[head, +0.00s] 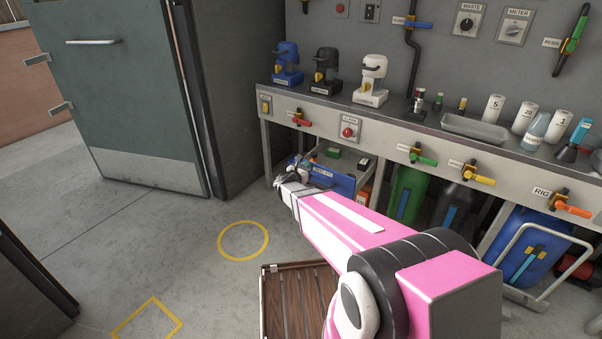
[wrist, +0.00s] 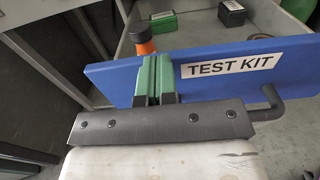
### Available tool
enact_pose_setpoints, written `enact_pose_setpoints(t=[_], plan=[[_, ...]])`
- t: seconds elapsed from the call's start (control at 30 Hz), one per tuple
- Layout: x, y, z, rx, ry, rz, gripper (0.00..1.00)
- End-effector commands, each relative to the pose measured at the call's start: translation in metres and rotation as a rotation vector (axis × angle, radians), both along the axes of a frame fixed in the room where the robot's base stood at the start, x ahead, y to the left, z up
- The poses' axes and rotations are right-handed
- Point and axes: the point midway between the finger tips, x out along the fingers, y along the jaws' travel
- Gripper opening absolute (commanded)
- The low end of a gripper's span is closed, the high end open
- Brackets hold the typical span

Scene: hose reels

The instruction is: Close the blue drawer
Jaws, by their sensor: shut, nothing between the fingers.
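The blue drawer front (head: 334,180) labelled TEST KIT stands pulled out under the workbench in the head view. It fills the middle of the wrist view (wrist: 215,78), with a grey handle (wrist: 266,104) at its right end. The drawer's inside shows behind it, holding a green box (wrist: 163,24), a dark box (wrist: 233,12) and an orange bottle with a black cap (wrist: 143,42). My gripper (head: 297,172) is at the drawer front's left part. Its green fingers (wrist: 153,80) are shut together and empty, in front of the blue panel; whether they touch it I cannot tell.
The workbench (head: 400,128) carries several coffee-machine-like devices, bottles and a tray (head: 475,127). Coloured valves line its front edge. Green and blue containers (head: 537,240) stand below to the right. A wooden slatted platform (head: 290,305) lies below my arm. The floor to the left is clear.

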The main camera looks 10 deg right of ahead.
Motion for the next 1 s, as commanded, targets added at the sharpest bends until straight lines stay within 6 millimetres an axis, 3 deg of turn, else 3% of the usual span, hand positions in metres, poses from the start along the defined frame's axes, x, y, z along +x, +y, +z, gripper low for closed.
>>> enact_pose_setpoints(t=[0.6,1.0], plan=[[0.089,-0.077,-0.002,0.001,0.001,-0.001,0.0],[0.122,-0.106,0.0,0.0,0.0,0.0,0.0]])
